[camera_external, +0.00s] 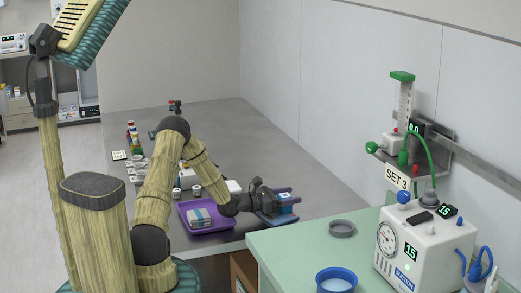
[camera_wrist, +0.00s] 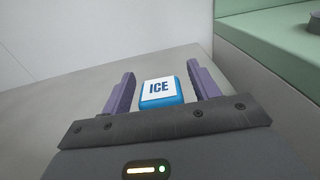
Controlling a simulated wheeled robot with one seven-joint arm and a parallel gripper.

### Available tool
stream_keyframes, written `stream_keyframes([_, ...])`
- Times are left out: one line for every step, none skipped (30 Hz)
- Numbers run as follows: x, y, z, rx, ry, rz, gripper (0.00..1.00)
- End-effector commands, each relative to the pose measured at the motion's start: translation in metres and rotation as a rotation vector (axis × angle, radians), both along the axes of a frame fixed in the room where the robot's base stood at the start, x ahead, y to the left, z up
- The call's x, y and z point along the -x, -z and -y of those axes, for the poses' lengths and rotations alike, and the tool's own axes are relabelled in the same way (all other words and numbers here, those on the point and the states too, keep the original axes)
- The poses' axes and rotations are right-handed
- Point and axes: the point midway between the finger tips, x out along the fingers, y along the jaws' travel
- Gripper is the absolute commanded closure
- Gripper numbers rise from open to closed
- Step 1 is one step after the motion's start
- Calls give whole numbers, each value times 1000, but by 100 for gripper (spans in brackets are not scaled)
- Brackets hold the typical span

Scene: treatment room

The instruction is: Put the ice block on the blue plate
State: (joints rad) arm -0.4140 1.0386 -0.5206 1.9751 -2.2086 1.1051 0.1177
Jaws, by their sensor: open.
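The ice block (camera_wrist: 158,90) is a blue block with a white top marked ICE. In the wrist view it sits between the two purple fingers of my gripper (camera_wrist: 161,70), which are open with a visible gap on each side. In the external view the ice block (camera_external: 286,199) is small, between the fingers of my gripper (camera_external: 282,204), near the right edge of the grey table.
A purple tray (camera_external: 184,222) with a packet stands left of my gripper on the grey table (camera_external: 265,150). A grey round dish (camera_external: 342,228) and a white machine (camera_external: 410,250) are on the green counter (camera_external: 290,245). Bottles and small items lie farther back.

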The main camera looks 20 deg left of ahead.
Motion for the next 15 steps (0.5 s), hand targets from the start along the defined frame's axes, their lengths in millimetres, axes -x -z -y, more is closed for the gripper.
stream_keyframes([3, 1, -5, 0, -3, -1, 39])
stream_keyframes([6, 2, -8, -1, -3, -2, 39])
stream_keyframes([10, 2, -12, -1, -3, -2, 39])
stream_keyframes([13, 2, -15, -2, -4, -2, 39])
stream_keyframes([17, 2, -19, -2, -4, -2, 39])
stream_keyframes([22, 2, -24, -1, -4, -1, 39])
stream_keyframes([20, -9, -21, -2, -1, 4, 39])
stream_keyframes([20, -16, -21, -3, 0, 4, 39])
stream_keyframes([20, -23, -21, -3, 0, 4, 39])
stream_keyframes([20, -29, -21, -4, -1, 5, 39])
stream_keyframes([20, -34, -21, -3, -1, 4, 39])
stream_keyframes([20, -41, -21, -3, -1, 4, 39])
stream_keyframes([20, -46, -21, -4, -1, 4, 39])
stream_keyframes([20, -50, -21, -3, -1, 3, 39])
stream_keyframes([20, -56, -21, -1, -1, 3, 39])
